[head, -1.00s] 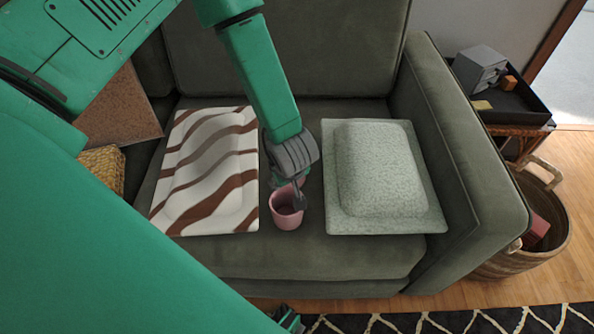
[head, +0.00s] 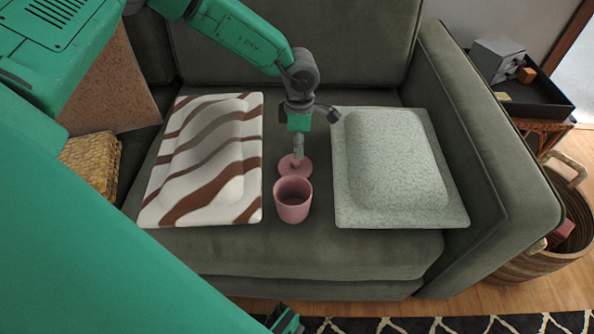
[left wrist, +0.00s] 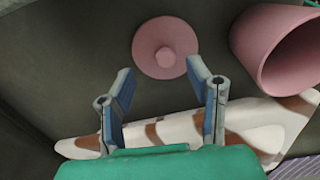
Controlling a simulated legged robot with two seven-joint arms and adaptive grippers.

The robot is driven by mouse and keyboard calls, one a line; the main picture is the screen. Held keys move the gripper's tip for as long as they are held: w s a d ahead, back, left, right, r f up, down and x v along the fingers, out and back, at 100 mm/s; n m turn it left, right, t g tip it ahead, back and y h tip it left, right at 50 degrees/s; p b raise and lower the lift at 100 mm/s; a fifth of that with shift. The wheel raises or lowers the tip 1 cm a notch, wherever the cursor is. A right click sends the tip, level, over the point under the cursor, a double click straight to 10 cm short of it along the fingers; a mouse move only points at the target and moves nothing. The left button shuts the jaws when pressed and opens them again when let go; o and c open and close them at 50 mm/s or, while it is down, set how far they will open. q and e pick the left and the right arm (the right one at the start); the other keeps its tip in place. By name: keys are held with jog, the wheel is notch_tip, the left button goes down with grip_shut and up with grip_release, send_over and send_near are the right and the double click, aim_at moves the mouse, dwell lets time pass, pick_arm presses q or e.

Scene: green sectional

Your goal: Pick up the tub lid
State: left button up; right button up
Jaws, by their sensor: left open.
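The tub lid (head: 292,169) is a pink disc with a small round knob. It lies on the sofa seat just behind the open pink tub (head: 293,204). In the left wrist view the lid (left wrist: 150,60) shows whole with its knob up, and the tub (left wrist: 280,50) lies to its right. My left gripper (head: 298,153) points down above the lid, and its fingers hide part of it in the head view. In the left wrist view the gripper (left wrist: 158,72) is open and empty, its fingertips spread near the lid's lower edge.
A brown-and-white striped cushion (head: 206,160) lies left of the lid and tub, and a pale green cushion (head: 390,165) lies right. The sofa armrest (head: 490,140) rises beyond it. A strip of seat in front of the tub is clear.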

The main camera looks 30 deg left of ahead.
aim_at(295, 162)
pick_arm(q)
jog(key=shift+a+f, duration=0.25)
jog(key=shift+f, duration=0.25)
jog(key=shift+a+f, duration=0.2)
jog(key=shift+f, duration=0.3)
jog(key=f+b, duration=0.2)
jog(key=f, duration=0.1)
jog(key=s+f+b, duration=0.1)
jog(key=shift+d+f, duration=0.25)
jog(key=shift+f, duration=0.05)
jog(key=shift+a+r, duration=0.1)
pick_arm(e)
notch_tip(295, 162, down, 3)
jog(key=shift+a+f, duration=0.1)
jog(key=shift+a, duration=0.05)
pick_arm(q)
jog(key=c, duration=1)
pick_arm(e)
jog(key=shift+a, duration=0.1)
